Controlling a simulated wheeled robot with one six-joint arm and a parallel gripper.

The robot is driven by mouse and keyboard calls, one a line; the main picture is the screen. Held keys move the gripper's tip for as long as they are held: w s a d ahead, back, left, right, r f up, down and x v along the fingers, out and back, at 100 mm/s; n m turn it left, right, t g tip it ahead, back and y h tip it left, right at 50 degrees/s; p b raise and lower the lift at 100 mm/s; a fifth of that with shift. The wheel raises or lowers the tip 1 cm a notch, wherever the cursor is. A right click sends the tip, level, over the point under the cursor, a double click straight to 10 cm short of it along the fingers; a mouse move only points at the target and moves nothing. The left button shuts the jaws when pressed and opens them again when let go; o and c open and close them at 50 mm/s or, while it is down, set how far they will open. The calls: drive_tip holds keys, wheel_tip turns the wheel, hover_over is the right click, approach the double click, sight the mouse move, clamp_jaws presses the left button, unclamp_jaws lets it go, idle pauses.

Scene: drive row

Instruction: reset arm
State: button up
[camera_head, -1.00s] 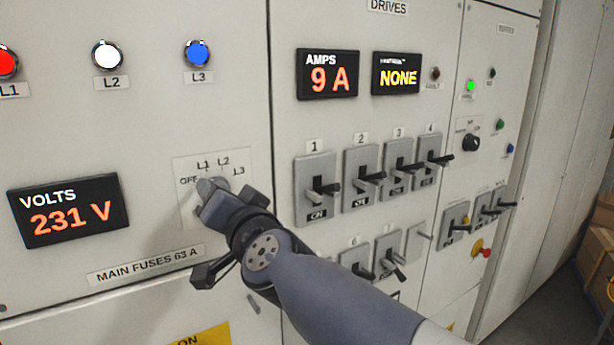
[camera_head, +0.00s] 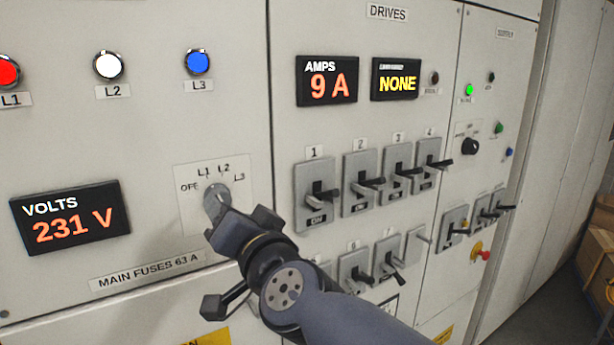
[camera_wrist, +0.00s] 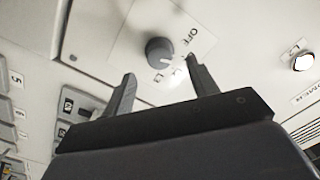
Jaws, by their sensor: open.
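My gripper (camera_head: 240,224) is in front of the panel, just below and to the right of the grey rotary selector knob (camera_head: 214,195), which is marked OFF, L1, L2 and L3. In the wrist view the two fingers of my gripper (camera_wrist: 160,84) stand apart with nothing between them. The selector knob (camera_wrist: 159,51) shows beyond the fingertips, clear of them. My arm comes in from the bottom right of the head view and hides part of the lower switch row.
The volts display (camera_head: 70,218) reads 231 V and the amps display (camera_head: 327,81) reads 9 A. Several lever switches stick out to the right, including switch 1 (camera_head: 314,190). A red emergency button (camera_head: 484,255) is farther right. Boxes (camera_head: 597,245) stand beyond the cabinet.

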drive_tip(key=p+v, duration=0.2)
drive_tip(key=v, duration=0.3)
drive_tip(key=w+a+b, duration=0.1)
drive_tip(key=w, duration=0.2)
drive_tip(key=w+a+n+b, duration=0.1)
drive_tip(key=w+a, duration=0.1)
drive_tip(key=w+a+n+b, duration=0.1)
drive_tip(key=w+a, duration=0.1)
drive_tip(key=w, duration=0.1)
drive_tip(key=shift+w+a, duration=0.15)
drive_tip(key=shift+w, duration=0.15)
drive_tip(key=n, duration=0.5)
drive_tip(key=shift+n+b, duration=0.3)
drive_tip(key=shift+n, duration=0.1)
drive_tip(key=p, duration=0.4)
approach(222, 202)
drive_tip(key=shift+s, duration=0.6)
drive_tip(key=shift+d, duration=0.4)
drive_tip(key=shift+f, duration=0.1)
